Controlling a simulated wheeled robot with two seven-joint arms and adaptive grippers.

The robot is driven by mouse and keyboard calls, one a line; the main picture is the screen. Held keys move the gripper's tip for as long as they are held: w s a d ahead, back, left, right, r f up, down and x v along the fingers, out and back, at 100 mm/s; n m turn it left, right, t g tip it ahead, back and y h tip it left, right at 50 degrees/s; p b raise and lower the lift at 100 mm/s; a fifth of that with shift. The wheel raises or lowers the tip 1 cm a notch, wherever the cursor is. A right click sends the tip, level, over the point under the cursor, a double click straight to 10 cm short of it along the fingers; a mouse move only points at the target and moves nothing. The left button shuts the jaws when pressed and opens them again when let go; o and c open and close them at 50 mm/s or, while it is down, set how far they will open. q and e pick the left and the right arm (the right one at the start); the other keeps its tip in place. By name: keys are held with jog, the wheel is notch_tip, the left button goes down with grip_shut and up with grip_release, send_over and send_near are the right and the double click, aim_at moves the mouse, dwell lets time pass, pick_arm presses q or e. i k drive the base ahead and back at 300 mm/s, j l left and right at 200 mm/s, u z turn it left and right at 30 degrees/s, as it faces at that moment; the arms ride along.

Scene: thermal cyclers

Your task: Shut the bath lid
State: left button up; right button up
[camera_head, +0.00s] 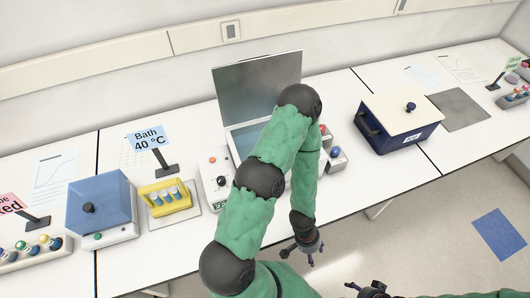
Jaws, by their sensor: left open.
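The bath (214,163) stands on the bench in the middle of the head view, with knobs on its pale front. Its grey lid (257,85) stands raised at the back, tilted up from the basin. My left arm crosses in front and hides much of the basin and front. My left gripper (302,250) is open and empty, below the bench's front edge and well apart from the lid. My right gripper (372,289) shows only in part at the bottom edge; its jaws are unclear.
A blue-lidded device (101,207), a yellow tube rack (167,197) and a "Bath 40 °C" sign (149,138) stand left of the bath. A dark blue box with a cream lid (402,115) stands to the right.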

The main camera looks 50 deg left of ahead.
aim_at(250, 89)
jog(key=k+u, duration=0.25)
jog(key=u, duration=0.15)
jog(key=k+j+u, duration=0.1)
jog(key=k+u, duration=0.2)
jog(key=u, duration=0.15)
jog(key=k+j+u, duration=0.15)
jog(key=u, duration=0.25)
jog(key=i+l+z, duration=0.15)
jog(key=l, duration=0.35)
